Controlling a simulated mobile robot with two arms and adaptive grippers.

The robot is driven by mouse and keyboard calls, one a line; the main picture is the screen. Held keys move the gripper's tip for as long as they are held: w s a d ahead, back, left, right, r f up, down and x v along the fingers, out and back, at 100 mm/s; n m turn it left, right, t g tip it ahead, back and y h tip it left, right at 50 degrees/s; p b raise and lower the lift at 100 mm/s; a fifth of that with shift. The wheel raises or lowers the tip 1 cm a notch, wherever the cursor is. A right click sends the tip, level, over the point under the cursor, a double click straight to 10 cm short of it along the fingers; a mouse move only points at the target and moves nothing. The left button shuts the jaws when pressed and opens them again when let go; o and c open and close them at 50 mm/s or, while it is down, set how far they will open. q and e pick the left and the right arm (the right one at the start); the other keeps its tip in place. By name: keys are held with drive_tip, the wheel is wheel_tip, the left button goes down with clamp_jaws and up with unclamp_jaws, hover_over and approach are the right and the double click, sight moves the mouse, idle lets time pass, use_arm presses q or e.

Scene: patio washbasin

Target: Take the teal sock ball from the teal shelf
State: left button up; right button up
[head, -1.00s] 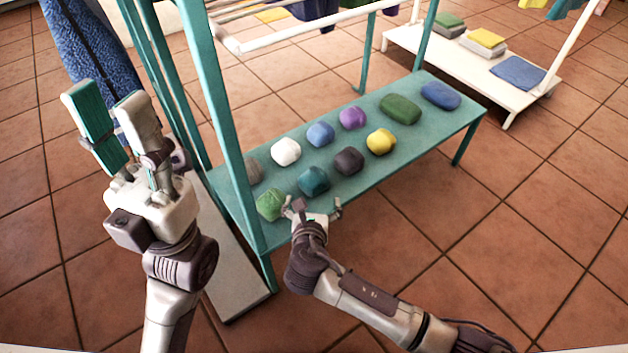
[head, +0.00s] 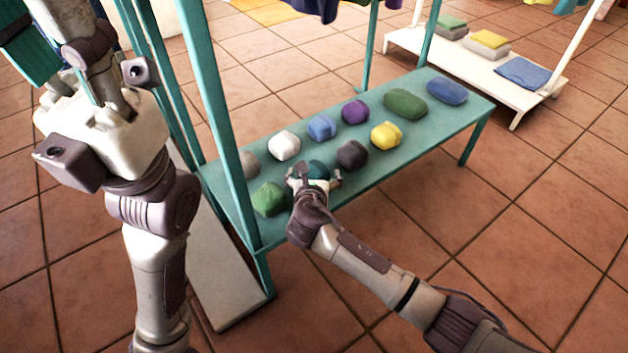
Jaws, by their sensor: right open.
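The teal sock ball (head: 318,168) sits on the teal shelf (head: 437,134) in the head view, in the near row between a green ball and a dark grey one. My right gripper (head: 316,178) is open at the near side of the teal ball, one finger on its left and one on its right. The gripper hides the ball's lower part, and I cannot tell whether the fingers touch it. My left gripper (head: 42,40) is raised at the upper left, with its fingers apart and their tips partly cut off by the frame.
Green (head: 269,199), dark grey (head: 352,154) and yellow (head: 386,135) balls share the near row. White (head: 284,145), blue (head: 321,127) and purple (head: 355,111) balls lie behind. A teal post (head: 215,110) rises at the shelf's left. A white rack (head: 470,72) stands beyond.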

drive_tip(key=c, duration=1)
drive_tip(key=shift+r, duration=0.2)
